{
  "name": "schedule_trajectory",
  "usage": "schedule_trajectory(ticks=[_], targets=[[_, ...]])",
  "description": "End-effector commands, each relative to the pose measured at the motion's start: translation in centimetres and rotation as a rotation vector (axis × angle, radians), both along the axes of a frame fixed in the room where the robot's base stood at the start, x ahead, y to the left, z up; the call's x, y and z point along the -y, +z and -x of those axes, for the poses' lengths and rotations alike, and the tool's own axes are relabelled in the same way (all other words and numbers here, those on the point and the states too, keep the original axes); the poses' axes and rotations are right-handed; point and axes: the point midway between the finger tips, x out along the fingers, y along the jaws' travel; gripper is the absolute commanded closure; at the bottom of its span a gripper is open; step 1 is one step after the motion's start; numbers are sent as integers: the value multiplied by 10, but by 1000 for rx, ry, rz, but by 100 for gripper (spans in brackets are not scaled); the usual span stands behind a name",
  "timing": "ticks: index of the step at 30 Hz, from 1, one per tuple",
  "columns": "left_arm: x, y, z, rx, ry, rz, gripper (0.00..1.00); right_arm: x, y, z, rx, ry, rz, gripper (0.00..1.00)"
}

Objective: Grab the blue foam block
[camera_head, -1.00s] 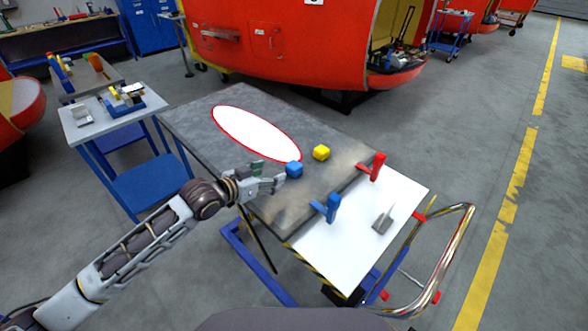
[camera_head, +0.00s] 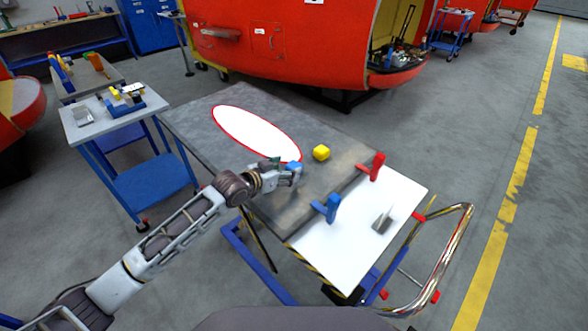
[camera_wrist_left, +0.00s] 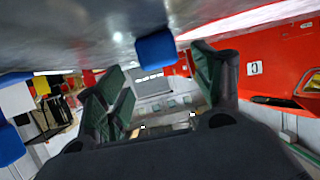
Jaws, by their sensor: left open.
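The blue foam block (camera_head: 294,166) sits on the grey table (camera_head: 205,115), beside the edge of the white oval with a red rim. My left gripper (camera_head: 284,171) is at the block and partly hides it in the head view. In the left wrist view the picture is turned over, and the blue block (camera_wrist_left: 155,48) shows near the tips of my left gripper (camera_wrist_left: 160,75), between its spread dark green fingers. The fingers are open, and I see no grip on the block. My right gripper is not in view.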

Motion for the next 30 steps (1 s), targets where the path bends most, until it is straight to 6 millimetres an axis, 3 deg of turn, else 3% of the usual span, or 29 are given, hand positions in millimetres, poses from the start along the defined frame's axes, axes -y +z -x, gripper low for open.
schedule_trajectory(ticks=[14,30], targets=[[2,0,-3,1,0,1,32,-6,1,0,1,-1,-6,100],[25,-12,-33,0,0,1,32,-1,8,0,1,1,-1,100]])
